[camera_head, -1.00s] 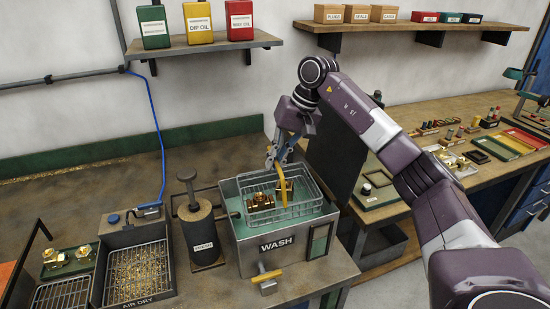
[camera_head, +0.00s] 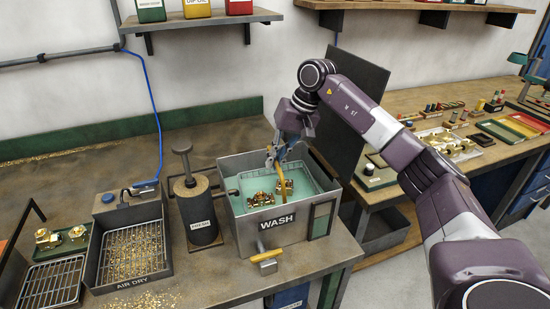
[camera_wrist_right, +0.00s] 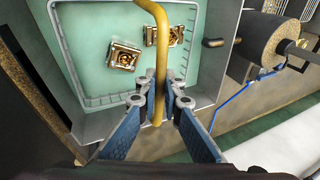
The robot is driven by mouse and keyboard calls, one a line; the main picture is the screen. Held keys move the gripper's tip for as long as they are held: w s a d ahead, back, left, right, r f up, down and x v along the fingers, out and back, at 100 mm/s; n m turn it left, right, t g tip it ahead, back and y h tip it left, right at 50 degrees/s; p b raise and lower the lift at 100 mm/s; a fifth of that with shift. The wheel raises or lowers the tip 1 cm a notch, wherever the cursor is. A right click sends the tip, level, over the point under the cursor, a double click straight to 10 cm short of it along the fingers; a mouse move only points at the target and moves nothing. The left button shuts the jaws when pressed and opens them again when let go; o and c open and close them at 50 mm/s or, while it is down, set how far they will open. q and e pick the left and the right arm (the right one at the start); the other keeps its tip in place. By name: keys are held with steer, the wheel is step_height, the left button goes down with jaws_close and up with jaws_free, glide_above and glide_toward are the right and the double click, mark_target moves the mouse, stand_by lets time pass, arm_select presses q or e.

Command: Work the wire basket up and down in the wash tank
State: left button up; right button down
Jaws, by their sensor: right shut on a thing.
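The grey wash tank (camera_head: 283,232), labelled WASH, stands on the bench and holds pale green liquid. The wire basket (camera_wrist_right: 79,72) sits low inside it, with its mesh largely under the liquid. Brass parts lie in the basket: one (camera_head: 261,199) at its middle and another (camera_head: 285,187) to the right; both also show in the right wrist view. My right gripper (camera_head: 273,158) is above the tank, shut on the basket's yellow handle (camera_wrist_right: 159,60). In the right wrist view its two fingers (camera_wrist_right: 160,98) pinch the handle from both sides. My left gripper is not in view.
A FRESH canister (camera_head: 198,217) with a pump stands left of the tank. The AIR DRY tray (camera_head: 132,250) and a wire rack (camera_head: 50,285) are further left. A yellow-handled valve (camera_head: 266,257) sticks out at the tank's front. A dark upright panel (camera_head: 352,105) stands behind right.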

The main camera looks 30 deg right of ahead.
steer(key=shift+f+b, duration=1.75)
steer(key=shift+f, duration=0.95)
steer(key=shift+r+p, duration=0.6)
steer(key=shift+r, duration=0.2)
steer(key=shift+w+f, duration=0.1)
steer(key=shift+f, duration=0.1)
steer(key=shift+f+b, duration=0.6)
steer(key=shift+f, duration=0.05)
steer(key=shift+r, duration=0.15)
steer(key=shift+r+p, duration=0.6)
steer(key=shift+r, duration=0.1)
steer(key=shift+f, duration=0.1)
